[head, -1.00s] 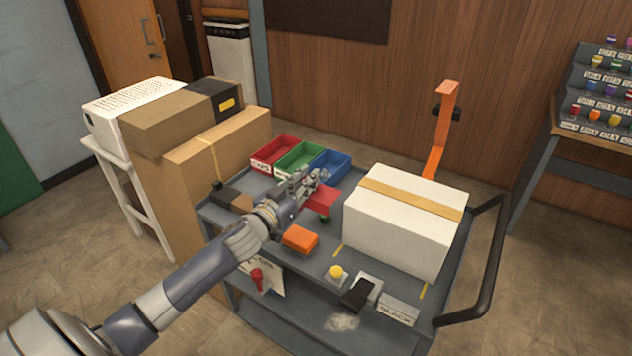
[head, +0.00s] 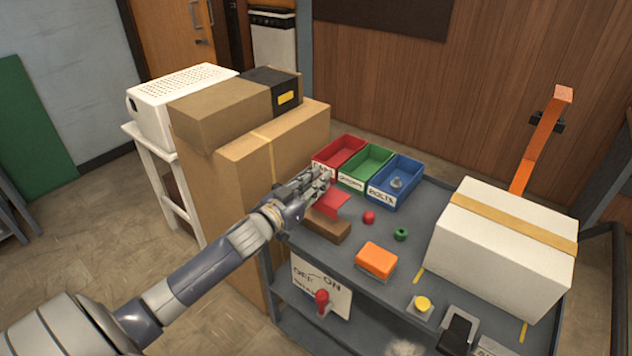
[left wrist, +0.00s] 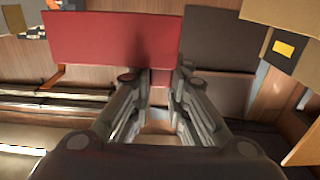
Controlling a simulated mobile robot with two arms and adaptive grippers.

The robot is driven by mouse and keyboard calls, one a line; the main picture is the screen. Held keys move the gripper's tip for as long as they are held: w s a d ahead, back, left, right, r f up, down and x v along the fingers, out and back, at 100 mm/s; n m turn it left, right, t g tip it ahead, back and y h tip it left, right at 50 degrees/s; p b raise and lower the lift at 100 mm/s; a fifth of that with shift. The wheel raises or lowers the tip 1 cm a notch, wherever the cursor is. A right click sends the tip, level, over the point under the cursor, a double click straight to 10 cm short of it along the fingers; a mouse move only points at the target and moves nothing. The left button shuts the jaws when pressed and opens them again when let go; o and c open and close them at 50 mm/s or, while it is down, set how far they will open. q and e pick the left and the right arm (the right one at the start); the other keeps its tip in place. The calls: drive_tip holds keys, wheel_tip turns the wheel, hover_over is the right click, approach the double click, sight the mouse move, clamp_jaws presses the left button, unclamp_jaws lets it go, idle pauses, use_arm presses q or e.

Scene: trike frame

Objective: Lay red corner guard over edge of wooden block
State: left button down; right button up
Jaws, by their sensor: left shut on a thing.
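My left gripper (head: 322,182) is shut on the red corner guard (head: 332,202). It holds the guard at the wooden block's left end, in front of the bins. The brown wooden block (head: 328,226) lies on the left part of the cart top, partly hidden behind the guard and gripper. I cannot tell whether the guard touches the block or hangs just above it. In the left wrist view the guard (left wrist: 112,40) is a wide red panel beyond the fingers. My right gripper is in neither view.
Red (head: 341,152), green (head: 366,163) and blue (head: 397,180) bins stand behind the block. A white box (head: 500,245) fills the cart's right side. Tall cardboard (head: 250,190) stands at left.

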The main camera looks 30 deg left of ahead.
sight(316, 217)
use_arm(q)
drive_tip(key=shift+a+f, duration=0.1)
drive_tip(key=shift+f, duration=0.15)
drive_tip(key=shift+f+b, duration=0.3)
drive_tip(key=shift+f, duration=0.75)
drive_tip(key=shift+f+b, duration=0.6)
drive_tip(key=shift+f, duration=0.05)
drive_tip(key=shift+f+b, duration=1)
drive_tip(key=shift+f, duration=0.65)
drive_tip(key=shift+f+b, duration=0.55)
drive_tip(key=shift+f, duration=0.35)
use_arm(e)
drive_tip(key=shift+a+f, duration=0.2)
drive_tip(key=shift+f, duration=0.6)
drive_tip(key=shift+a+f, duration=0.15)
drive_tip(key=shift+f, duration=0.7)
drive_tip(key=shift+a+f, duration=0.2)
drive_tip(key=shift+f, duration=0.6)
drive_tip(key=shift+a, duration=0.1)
